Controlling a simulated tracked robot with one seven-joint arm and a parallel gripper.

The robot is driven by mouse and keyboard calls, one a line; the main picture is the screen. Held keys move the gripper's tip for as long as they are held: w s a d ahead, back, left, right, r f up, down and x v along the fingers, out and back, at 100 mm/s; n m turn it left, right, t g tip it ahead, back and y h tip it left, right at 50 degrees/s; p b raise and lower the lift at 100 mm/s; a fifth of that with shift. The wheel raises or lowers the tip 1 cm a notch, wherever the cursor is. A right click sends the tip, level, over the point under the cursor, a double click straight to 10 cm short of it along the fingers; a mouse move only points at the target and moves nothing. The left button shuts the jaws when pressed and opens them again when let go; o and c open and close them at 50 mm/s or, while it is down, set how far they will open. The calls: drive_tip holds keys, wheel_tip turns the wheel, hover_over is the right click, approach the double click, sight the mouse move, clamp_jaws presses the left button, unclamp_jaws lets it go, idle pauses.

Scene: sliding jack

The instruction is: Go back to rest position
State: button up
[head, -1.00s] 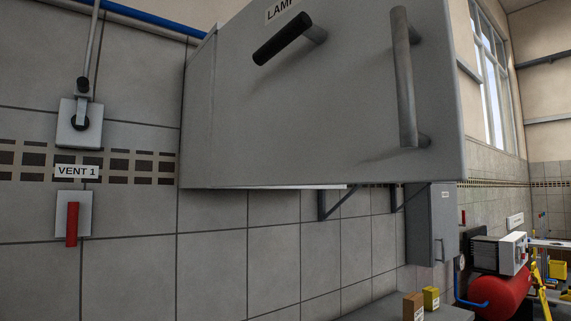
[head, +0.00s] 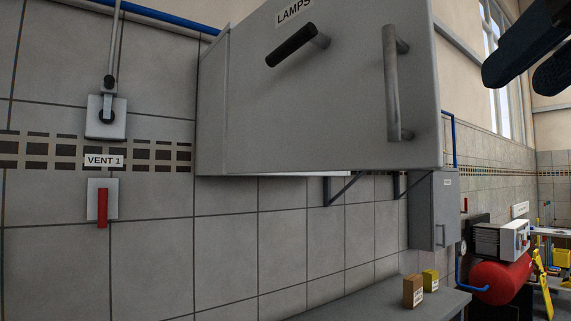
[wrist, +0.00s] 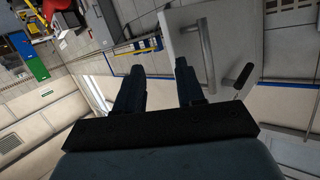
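My gripper shows in the wrist view (wrist: 160,85) with its two dark fingers spread apart and nothing between them. In the head view dark finger-like parts of my gripper (head: 530,58) enter at the upper right, in front of the window and wall. The gripper is clear of the grey LAMPS cabinet (head: 330,120). The cabinet also shows in the wrist view (wrist: 228,28), near the right finger but with no visible contact. Its door is closed as far as I can see, with a black lever (head: 291,46) and a vertical bar handle (head: 393,95).
A VENT 1 panel with a red lever (head: 102,207) is on the tiled wall at left. Below the cabinet is a grey bench (head: 400,303) with two small boxes. A smaller grey cabinet (head: 432,215) and a red tank (head: 500,278) stand at right.

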drive_tip(key=w+d+f+g, duration=0.3)
drive_tip(key=w+f, duration=0.6)
drive_tip(key=f, duration=0.3)
drive_tip(key=w+d+f+g, duration=0.2)
drive_tip(key=w+f+g, duration=0.2)
drive_tip(key=w+f, duration=0.65)
wheel_tip(320, 180, down, 14)
drive_tip(key=n+g, duration=0.1)
drive_tip(key=g, duration=0.1)
drive_tip(key=shift+a+n+g+y, duration=0.3)
drive_tip(key=shift+n, duration=0.1)
drive_tip(key=shift+s+a+r, duration=0.1)
drive_tip(key=shift+r, duration=0.05)
